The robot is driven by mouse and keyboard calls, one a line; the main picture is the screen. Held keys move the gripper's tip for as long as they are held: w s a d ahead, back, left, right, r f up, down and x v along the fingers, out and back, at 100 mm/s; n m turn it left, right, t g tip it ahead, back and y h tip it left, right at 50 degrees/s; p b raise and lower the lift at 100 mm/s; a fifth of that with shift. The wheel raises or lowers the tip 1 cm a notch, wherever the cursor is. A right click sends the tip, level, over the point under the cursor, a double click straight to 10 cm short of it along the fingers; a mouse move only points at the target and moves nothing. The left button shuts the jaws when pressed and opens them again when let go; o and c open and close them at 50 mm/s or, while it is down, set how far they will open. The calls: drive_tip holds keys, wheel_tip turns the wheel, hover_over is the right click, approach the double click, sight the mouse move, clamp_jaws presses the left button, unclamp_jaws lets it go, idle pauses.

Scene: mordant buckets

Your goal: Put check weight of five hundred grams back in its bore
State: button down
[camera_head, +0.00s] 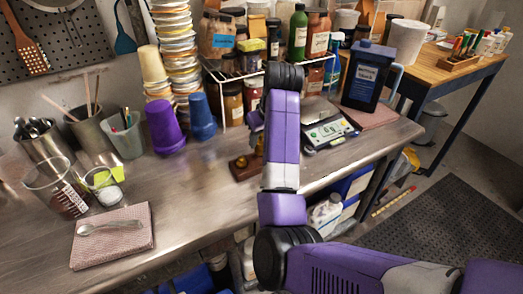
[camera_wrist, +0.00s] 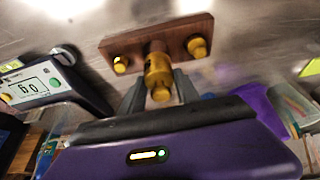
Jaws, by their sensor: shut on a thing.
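A brass check weight (camera_wrist: 158,75) is between the fingers of my gripper (camera_wrist: 160,88) in the wrist view, and the gripper is shut on it. A wooden block (camera_wrist: 130,47) lies on the steel bench just beyond. It bears a small brass weight (camera_wrist: 121,64) at its left end and a larger one (camera_wrist: 197,46) at its right end. The held weight overlaps the middle of the block in this view. I cannot tell whether its foot is in the bore or above it.
A digital scale (camera_head: 326,132) stands right of the block, with a dark jug (camera_head: 367,75) behind it. Purple (camera_head: 164,126) and blue (camera_head: 201,117) cups stand to the left. A wire rack (camera_head: 232,107) of jars is behind.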

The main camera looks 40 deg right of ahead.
drive_tip(key=shift+f, duration=2.15)
drive_tip(key=shift+f, duration=0.35)
drive_tip(key=shift+f, duration=0.1)
drive_tip(key=c, duration=0.9)
unclamp_jaws()
drive_tip(key=shift+s+f, duration=0.15)
drive_tip(key=shift+f, duration=0.15)
drive_tip(key=shift+a, duration=0.1)
drive_tip(key=shift+r, duration=0.5)
drive_tip(key=shift+w+p+v, duration=0.1)
drive_tip(key=shift+p+v, duration=0.95)
drive_tip(key=shift+v, duration=2)
drive_tip(key=shift+w+p+v, duration=0.15)
drive_tip(key=shift+p+v, duration=0.85)
drive_tip(key=shift+v, duration=2.05)
